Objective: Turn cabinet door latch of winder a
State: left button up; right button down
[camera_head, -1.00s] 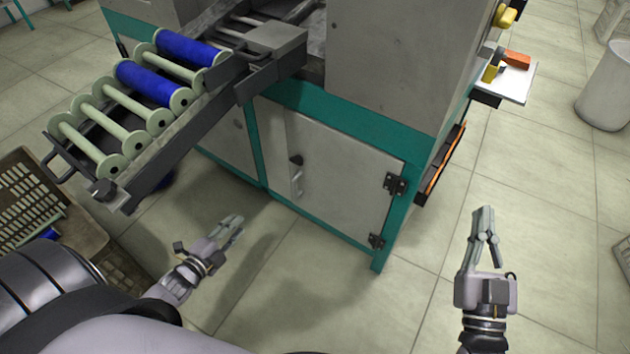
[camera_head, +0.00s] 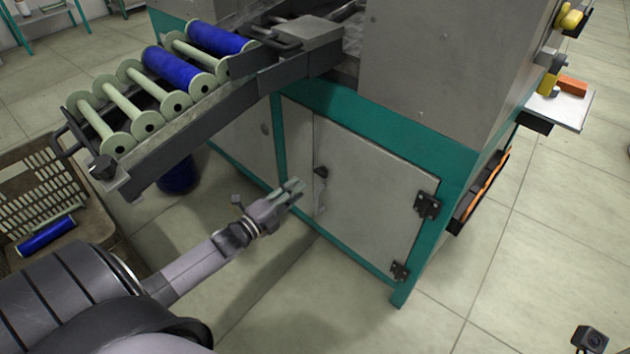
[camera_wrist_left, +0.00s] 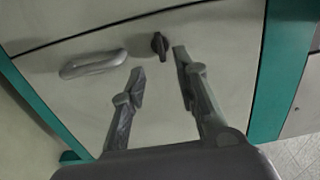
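The winder's cabinet door (camera_head: 380,200) is a closed grey panel in a teal frame. Its small dark latch (camera_head: 320,172) sits near the left edge; it also shows in the left wrist view (camera_wrist_left: 159,45). My left gripper (camera_head: 298,187) is just left of and below the latch in the head view. In the left wrist view the gripper (camera_wrist_left: 159,60) is open and empty, with a finger to either side of the latch's line. Contact with the latch does not show. The pale door handle (camera_wrist_left: 92,64) lies left of the latch there. My right gripper's fingers are out of view.
A roller rack (camera_head: 140,165) with green and blue bobbins juts out above and left of my left arm. A brown crate (camera_head: 85,240) stands at the left. Black hinges (camera_head: 427,205) line the door's right edge. The floor to the right is largely clear.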

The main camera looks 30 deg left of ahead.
aim_at(322, 173)
pick_arm(q)
jog(key=shift+w+d+b, duration=0.2)
jog(key=shift+w+b, duration=0.2)
jog(key=shift+w, duration=0.95)
jog(key=shift+w+d+b, duration=0.2)
jog(key=shift+w+b, duration=0.2)
jog(key=shift+w, duration=0.9)
jog(key=shift+w+d+b, duration=0.2)
jog(key=shift+w+b, duration=0.2)
jog(key=shift+w, duration=0.95)
grip_shut()
